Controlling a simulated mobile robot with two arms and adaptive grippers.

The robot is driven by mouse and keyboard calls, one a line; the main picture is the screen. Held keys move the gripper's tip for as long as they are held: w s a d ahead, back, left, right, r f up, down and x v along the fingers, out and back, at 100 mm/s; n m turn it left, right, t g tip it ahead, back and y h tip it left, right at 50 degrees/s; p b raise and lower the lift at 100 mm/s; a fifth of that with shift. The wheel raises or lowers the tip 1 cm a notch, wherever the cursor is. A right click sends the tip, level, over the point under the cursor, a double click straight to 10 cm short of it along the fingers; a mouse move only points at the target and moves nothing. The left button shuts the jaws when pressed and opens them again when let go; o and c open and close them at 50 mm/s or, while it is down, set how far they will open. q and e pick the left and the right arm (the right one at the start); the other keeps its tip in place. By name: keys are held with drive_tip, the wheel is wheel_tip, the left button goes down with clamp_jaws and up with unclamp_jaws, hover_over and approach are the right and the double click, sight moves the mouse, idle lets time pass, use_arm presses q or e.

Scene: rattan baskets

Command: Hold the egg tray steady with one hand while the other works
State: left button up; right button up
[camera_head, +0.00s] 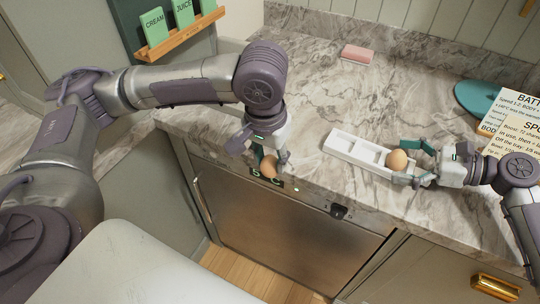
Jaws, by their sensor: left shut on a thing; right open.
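A white egg tray (345,146) with a row of square compartments lies on the marble counter, right of centre. A brown egg (396,160) sits at its right end; the other compartments in view look empty. My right gripper (405,161) is open at that right end, one finger on the far side and one on the near side. Whether its fingers touch the tray or egg is unclear. My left gripper (270,162) points down and is shut on another brown egg (269,168), left of the tray, near the counter's front edge in the picture.
A pink block (357,53) lies at the back of the counter (400,100). A teal round board (477,97) and printed cards (517,125) are at the right. A dishwasher front (285,225) is below the edge.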

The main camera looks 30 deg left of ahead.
sight(387, 157)
use_arm(q)
drive_tip(key=shift+r+p, duration=0.55)
drive_tip(key=shift+r, duration=0.25)
use_arm(e)
drive_tip(key=shift+x, duration=1.1)
use_arm(q)
drive_tip(key=shift+s+r, duration=0.15)
drive_tip(key=shift+r, duration=0.1)
use_arm(e)
drive_tip(key=shift+s+a, duration=0.15)
drive_tip(key=shift+a, duration=0.4)
drive_tip(key=shift+a+f, duration=0.2)
drive_tip(key=c, duration=1.3)
drive_tip(key=shift+o, duration=0.2)
